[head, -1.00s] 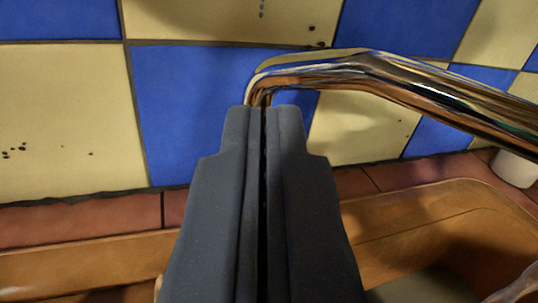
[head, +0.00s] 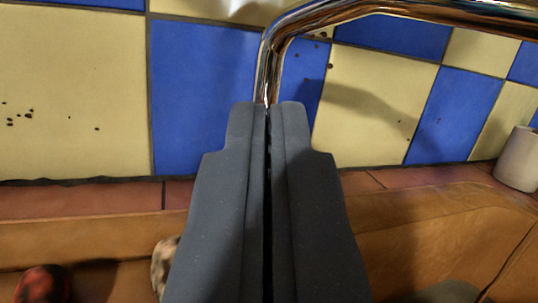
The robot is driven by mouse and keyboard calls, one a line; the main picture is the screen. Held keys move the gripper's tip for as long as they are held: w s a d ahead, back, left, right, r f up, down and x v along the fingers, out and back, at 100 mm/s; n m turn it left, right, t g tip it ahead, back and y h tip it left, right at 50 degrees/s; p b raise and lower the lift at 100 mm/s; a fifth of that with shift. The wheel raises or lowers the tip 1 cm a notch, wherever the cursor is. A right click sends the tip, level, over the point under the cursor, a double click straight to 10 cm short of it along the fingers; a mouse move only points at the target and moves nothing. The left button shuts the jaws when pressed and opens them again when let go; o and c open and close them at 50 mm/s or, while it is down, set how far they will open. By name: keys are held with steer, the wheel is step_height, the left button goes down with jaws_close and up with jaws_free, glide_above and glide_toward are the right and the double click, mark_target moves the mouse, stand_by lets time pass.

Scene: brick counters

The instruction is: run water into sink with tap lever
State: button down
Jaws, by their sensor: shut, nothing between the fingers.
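A shiny chrome tap pipe (head: 400,12) runs along the top right of the head view and bends down behind my fingertips. Its lower end is hidden by the fingers. My gripper (head: 267,105) is shut and empty, with its dark grey fingers pressed together in the middle of the view. The fingertips overlap the pipe in the picture; I cannot tell whether they touch it. Part of the brown sink basin (head: 420,235) shows at the lower right. I cannot make out a separate tap lever.
A blue and yellow tiled wall (head: 80,95) stands behind, above a reddish brick ledge (head: 80,200). A white cylindrical object (head: 518,160) stands at the right edge. A red and black object (head: 45,284) lies at the lower left. A speckled object (head: 160,262) is partly hidden by my gripper.

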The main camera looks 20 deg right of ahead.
steer(key=shift+s+f, duration=0.25)
steer(key=shift+f, duration=0.75)
step_height(320, 180, up, 4)
steer(key=r+p, duration=0.1)
steer(key=p, duration=0.1)
steer(key=s+d+p, duration=0.1)
steer(key=s+p, duration=0.2)
steer(key=s, duration=1.3)
step_height(320, 180, up, 22)
steer(key=a+g+y+p, duration=0.2)
steer(key=y, duration=0.4)
steer(key=s+d+r+g, duration=0.1)
steer(key=s+d+r, duration=0.2)
steer(key=s+r, duration=0.5)
steer(key=s+d+r+n+g+h+p, duration=0.1)
steer(key=s+d+r, duration=0.3)
steer(key=s+r, duration=0.3)
steer(key=shift+s+d+r+g, duration=0.15)
steer(key=shift+s+r+g, duration=0.25)
steer(key=shift+r, duration=0.15)
